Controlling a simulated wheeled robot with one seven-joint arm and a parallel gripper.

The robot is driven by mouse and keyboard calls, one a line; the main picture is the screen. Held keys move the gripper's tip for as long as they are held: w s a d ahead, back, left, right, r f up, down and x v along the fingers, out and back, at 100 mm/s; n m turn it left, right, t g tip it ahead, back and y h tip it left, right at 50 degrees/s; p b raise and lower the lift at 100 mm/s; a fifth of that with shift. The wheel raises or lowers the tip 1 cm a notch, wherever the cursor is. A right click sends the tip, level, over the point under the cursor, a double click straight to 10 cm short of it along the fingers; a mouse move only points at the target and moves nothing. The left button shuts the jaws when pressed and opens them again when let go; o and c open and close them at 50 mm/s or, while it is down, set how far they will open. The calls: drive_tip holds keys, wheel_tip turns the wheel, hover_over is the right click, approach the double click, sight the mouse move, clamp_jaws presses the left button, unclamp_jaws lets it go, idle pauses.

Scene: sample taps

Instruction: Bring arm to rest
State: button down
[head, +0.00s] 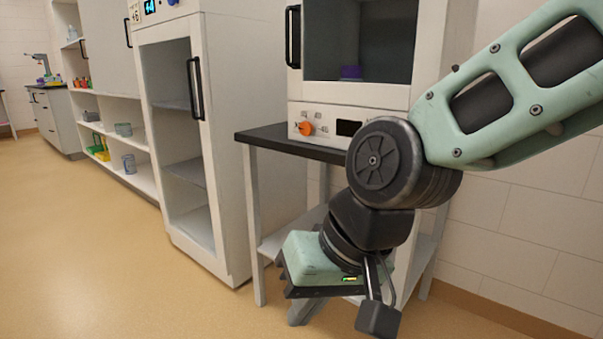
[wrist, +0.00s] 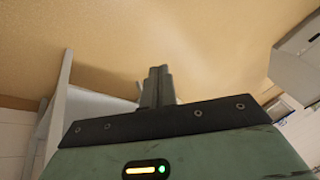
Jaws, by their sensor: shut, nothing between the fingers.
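My arm reaches in from the upper right in the head view and bends down at a black elbow joint. The fingers point out over the tan floor and touch nothing that I can see.
The table (head: 262,136) carries a white oven-like unit (head: 306,92) with an orange knob. A tall white cabinet (head: 245,130) stands left of it. White shelves (head: 105,90) with small containers run further left. The tan floor (head: 90,260) at left is clear.

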drive_tip(key=s+d+f+n+g+h, duration=0.1)
drive_tip(key=s+d+f+n+h, duration=0.2)
drive_tip(key=d, duration=0.4)
drive_tip(key=s+d+f+n+g+h, duration=0.1)
drive_tip(key=s+d+f, duration=0.2)
drive_tip(key=s+d, duration=0.35)
wheel_tip(320, 180, up, 36)
drive_tip(key=p, duration=3.6)
drive_tip(key=shift+w+d, duration=0.15)
drive_tip(key=shift+w, duration=0.25)
drive_tip(key=shift+r, duration=0.1)
